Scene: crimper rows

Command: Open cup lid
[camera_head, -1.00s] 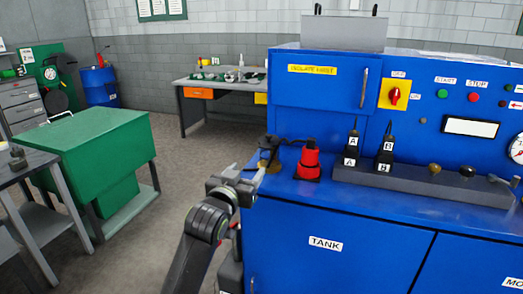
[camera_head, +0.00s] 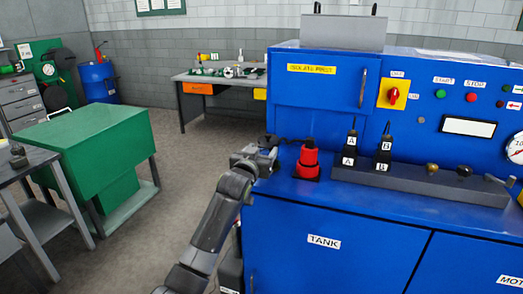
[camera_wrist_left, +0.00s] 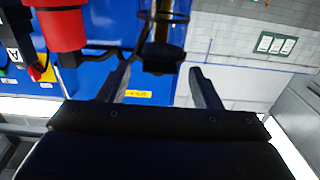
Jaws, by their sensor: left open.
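A small dark cup (camera_wrist_left: 168,28) with a black lid (camera_wrist_left: 160,60) shows at the top middle of the left wrist view, which looks upside down. The lid seems closed on it. In the head view the cup is mostly hidden behind my left gripper (camera_head: 272,152), at the left corner of the blue bench. My left gripper is open, and in the wrist view its fingers (camera_wrist_left: 160,82) stand apart on either side of the lid. I cannot tell whether they touch it. My right gripper is not in view.
A red-and-black object (camera_head: 309,160) stands on the blue bench (camera_head: 330,203) just right of my left gripper; it also shows in the left wrist view (camera_wrist_left: 62,28). Plugs A and B (camera_head: 384,152) stand in a grey strip farther right.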

